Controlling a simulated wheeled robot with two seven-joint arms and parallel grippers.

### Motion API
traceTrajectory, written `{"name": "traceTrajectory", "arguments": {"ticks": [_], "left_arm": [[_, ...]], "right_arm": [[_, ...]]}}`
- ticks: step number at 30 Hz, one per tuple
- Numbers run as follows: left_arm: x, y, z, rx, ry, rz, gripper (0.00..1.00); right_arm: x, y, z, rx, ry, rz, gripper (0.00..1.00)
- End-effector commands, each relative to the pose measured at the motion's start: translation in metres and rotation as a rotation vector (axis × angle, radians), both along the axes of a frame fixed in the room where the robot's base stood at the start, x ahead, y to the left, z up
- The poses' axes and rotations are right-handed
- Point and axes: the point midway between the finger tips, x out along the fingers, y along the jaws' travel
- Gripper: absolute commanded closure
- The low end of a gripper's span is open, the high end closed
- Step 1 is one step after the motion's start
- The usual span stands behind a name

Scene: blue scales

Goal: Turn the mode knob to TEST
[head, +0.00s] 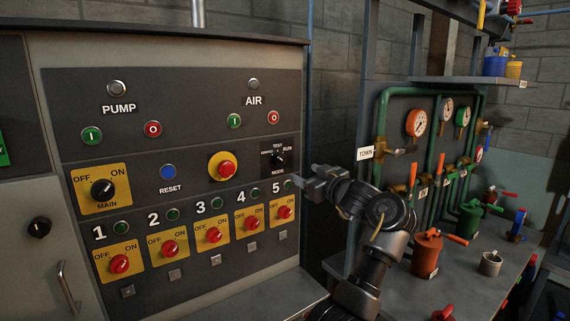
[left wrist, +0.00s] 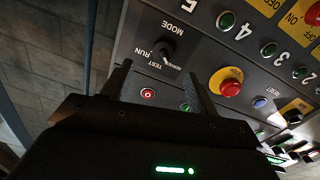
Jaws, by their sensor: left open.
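The mode knob (head: 279,158) is a small black knob on a dark plate at the panel's right edge. Labels TEST above it and RUN to its right can be read; the left label is too small. Which label the pointer faces I cannot tell for sure. The left wrist view shows the knob (left wrist: 167,49) beyond my fingertips, roughly in line with the gap between them. My left gripper (head: 300,182) is open and empty, just right of and below the knob in the head view. It appears apart from the knob. My right gripper is not in view.
A red mushroom button (head: 226,169) on a yellow plate sits left of the knob. Several red switches line the panel's lower row, with green button 5 (head: 288,186) below the knob. Green pipes with gauges (head: 416,123) and an orange can (head: 426,255) stand at right.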

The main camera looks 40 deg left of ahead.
Motion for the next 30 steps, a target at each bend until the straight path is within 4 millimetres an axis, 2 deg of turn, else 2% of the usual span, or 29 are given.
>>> {"name": "traceTrajectory", "arguments": {"ticks": [3,8,11,24,30], "left_arm": [[-0.006,-0.001,0.012,-0.008,-0.003,0.033,0.41],[-0.007,0.001,0.014,-0.009,-0.003,0.04,0.41],[-0.005,0.009,0.016,-0.007,-0.002,0.042,0.41],[0.017,0.082,0.016,-0.007,-0.001,0.04,0.41],[0.023,0.099,0.015,-0.007,-0.002,0.038,0.41]], "right_arm": [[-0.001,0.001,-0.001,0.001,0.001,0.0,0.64],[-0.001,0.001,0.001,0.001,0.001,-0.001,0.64],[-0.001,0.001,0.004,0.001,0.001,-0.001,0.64],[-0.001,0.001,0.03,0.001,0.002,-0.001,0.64],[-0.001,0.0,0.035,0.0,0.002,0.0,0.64]]}}
